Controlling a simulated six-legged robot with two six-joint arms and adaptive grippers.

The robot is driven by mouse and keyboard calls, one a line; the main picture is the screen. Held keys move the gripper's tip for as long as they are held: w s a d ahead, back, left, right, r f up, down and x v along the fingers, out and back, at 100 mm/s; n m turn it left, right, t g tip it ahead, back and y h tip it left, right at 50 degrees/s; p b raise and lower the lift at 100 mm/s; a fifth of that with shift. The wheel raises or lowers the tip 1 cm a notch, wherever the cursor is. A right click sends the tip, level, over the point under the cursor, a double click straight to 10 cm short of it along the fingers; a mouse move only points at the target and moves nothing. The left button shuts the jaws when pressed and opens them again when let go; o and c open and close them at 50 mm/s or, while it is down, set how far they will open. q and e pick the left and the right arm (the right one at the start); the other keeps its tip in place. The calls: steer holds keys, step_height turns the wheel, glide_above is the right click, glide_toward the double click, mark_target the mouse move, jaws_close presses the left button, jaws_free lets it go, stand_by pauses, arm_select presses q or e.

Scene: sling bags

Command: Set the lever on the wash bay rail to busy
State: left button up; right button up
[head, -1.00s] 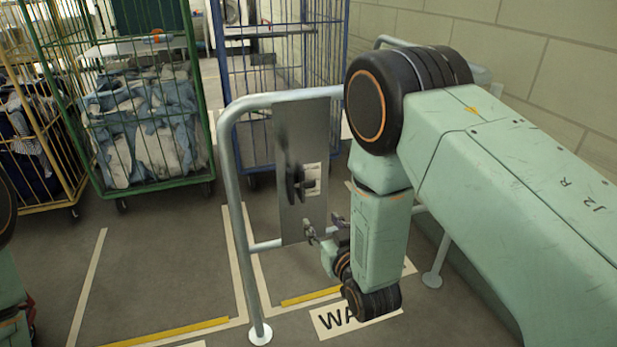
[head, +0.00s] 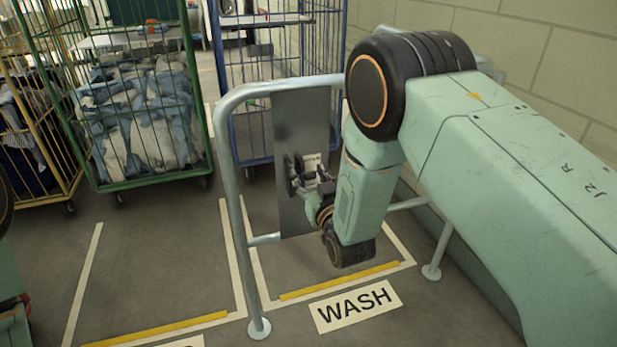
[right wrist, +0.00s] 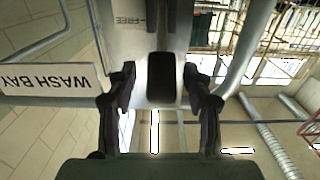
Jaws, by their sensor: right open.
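A grey metal plate (head: 300,125) is mounted upright in the tubular wash bay rail (head: 228,165). A dark lever (head: 291,172) sits on the plate, partly hidden by my right gripper (head: 313,180). In the right wrist view the lever's black grip (right wrist: 165,80) stands between the two open fingers of my right gripper (right wrist: 164,92), with gaps on both sides. The plate's "FREE" marking (right wrist: 130,20) appears upside down there. The lever's exact setting and any "busy" marking cannot be made out. My left gripper is out of view.
A floor label reading "WASH" (head: 356,305) lies below the rail. A green cage trolley (head: 145,120) with cloth and a blue cage trolley (head: 270,60) stand behind. A "WASH BAY" sign (right wrist: 50,78) shows in the right wrist view. The floor left of the rail is clear.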

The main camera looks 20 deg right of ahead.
steer(key=shift+w+a, duration=0.15)
steer(key=shift+w, duration=0.05)
steer(key=shift+c, duration=0.3)
steer(key=c, duration=0.4)
steer(key=shift+r, duration=0.1)
jaws_close()
